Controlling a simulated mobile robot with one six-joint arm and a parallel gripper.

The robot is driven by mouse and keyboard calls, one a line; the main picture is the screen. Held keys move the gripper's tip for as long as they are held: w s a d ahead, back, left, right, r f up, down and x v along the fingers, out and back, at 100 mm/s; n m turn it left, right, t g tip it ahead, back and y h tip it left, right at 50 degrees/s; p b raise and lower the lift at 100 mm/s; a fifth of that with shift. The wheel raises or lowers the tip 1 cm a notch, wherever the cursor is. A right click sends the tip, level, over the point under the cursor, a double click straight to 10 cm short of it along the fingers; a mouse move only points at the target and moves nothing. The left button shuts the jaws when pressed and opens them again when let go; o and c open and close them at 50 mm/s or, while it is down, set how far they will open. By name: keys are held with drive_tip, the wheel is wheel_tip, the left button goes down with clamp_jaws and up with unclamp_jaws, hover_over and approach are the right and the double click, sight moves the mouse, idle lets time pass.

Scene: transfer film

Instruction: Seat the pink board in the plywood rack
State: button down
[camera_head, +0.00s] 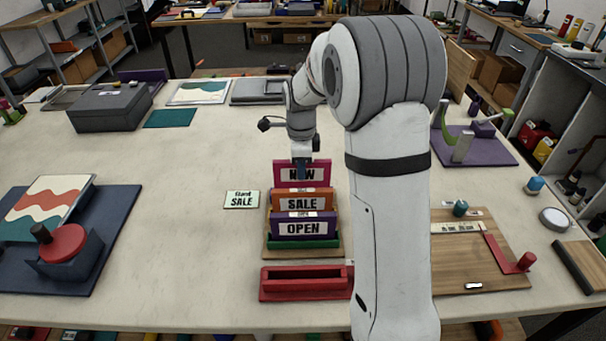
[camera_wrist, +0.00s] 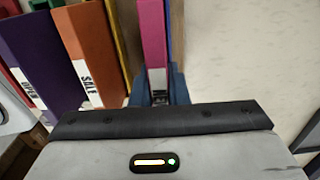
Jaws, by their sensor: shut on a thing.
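The pink board (camera_head: 288,184), with a dark-lettered white label, stands upright behind the orange SALE board (camera_head: 284,193). My gripper (camera_head: 301,160) is shut on its top edge. In the wrist view the pink board (camera_wrist: 151,28) runs between the blue fingertips (camera_wrist: 157,88). The plywood rack (camera_head: 335,247) also holds the purple OPEN board (camera_head: 276,229) and a green board (camera_head: 304,243) in front. Plywood shows on both sides of the pink board in the wrist view. Its lower edge is hidden, so I cannot tell how deep it sits.
A red slotted tray (camera_head: 306,290) lies in front of the rack. A small SALE card (camera_head: 242,199) lies to its left. A wooden board (camera_head: 480,262) with a red lever is to the right, past my arm.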

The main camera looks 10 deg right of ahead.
drive_tip(key=shift+f, duration=1.3)
drive_tip(key=shift+f, duration=0.1)
drive_tip(key=c, duration=1.4)
unclamp_jaws()
